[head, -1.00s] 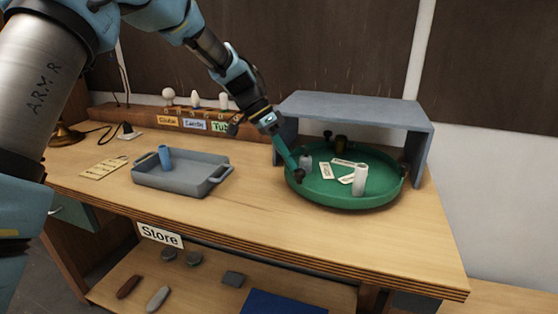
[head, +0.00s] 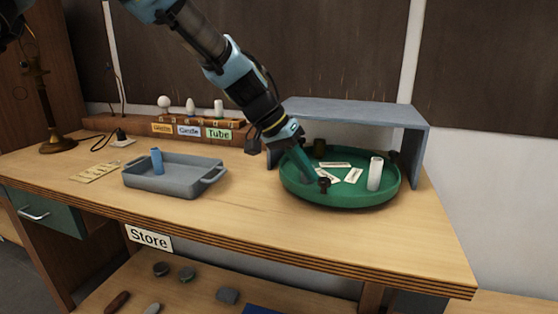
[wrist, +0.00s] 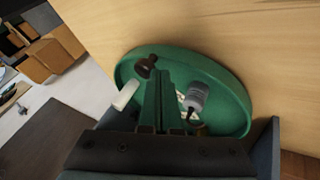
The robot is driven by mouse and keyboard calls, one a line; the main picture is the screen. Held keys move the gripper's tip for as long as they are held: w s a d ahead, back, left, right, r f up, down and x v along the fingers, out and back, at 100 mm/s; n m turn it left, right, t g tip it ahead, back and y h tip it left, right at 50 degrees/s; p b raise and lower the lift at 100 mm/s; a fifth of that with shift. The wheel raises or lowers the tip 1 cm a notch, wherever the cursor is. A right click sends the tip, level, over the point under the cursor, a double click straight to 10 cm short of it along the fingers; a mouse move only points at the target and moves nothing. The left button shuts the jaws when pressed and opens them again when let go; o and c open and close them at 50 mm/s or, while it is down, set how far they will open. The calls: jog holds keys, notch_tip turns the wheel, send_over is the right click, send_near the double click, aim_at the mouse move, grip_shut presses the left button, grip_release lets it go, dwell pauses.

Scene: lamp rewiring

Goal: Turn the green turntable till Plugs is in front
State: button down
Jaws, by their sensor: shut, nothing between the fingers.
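The green turntable (head: 345,200) is a round rimmed tray on the bench, partly under a grey shelf. It carries white cards (head: 335,165) too small to read, a white cylinder (head: 375,173) at its right and dark knobs at its rim. My gripper (head: 309,179) is shut and empty, its green fingers reaching down inside the near left rim. The fingertips are beside a dark knob (head: 323,185); I cannot tell if they touch. In the wrist view, the knob (wrist: 146,66) is just beyond the fingertips.
The grey shelf (head: 350,110) overhangs the back of the turntable. A grey tray (head: 190,185) with a blue cylinder (head: 156,161) stands left. Behind are bulbs on a wooden rail with labels such as Tube (head: 218,134). The bench front (head: 330,235) is clear.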

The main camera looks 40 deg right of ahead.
aim_at(327, 183)
jog(key=shift+s+d+n+t+h, duration=0.15)
jog(key=shift+s+d+n+t, duration=0.1)
jog(key=shift+s+n, duration=0.4)
jog(key=shift+s+d+n+t+h, duration=0.1)
jog(key=shift+s+d+n+t, duration=0.2)
jog(key=shift+s, duration=0.5)
jog(key=shift+s+d+n+t+h, duration=0.1)
jog(key=shift+s+n+t+h, duration=0.05)
jog(key=shift+s+n, duration=0.5)
jog(key=s+d+n+t+p, duration=0.1)
jog(key=s+d+n+p, duration=0.1)
jog(key=s+d+p, duration=0.2)
jog(key=shift+s+d, duration=0.4)
jog(key=shift+s, duration=0.75)
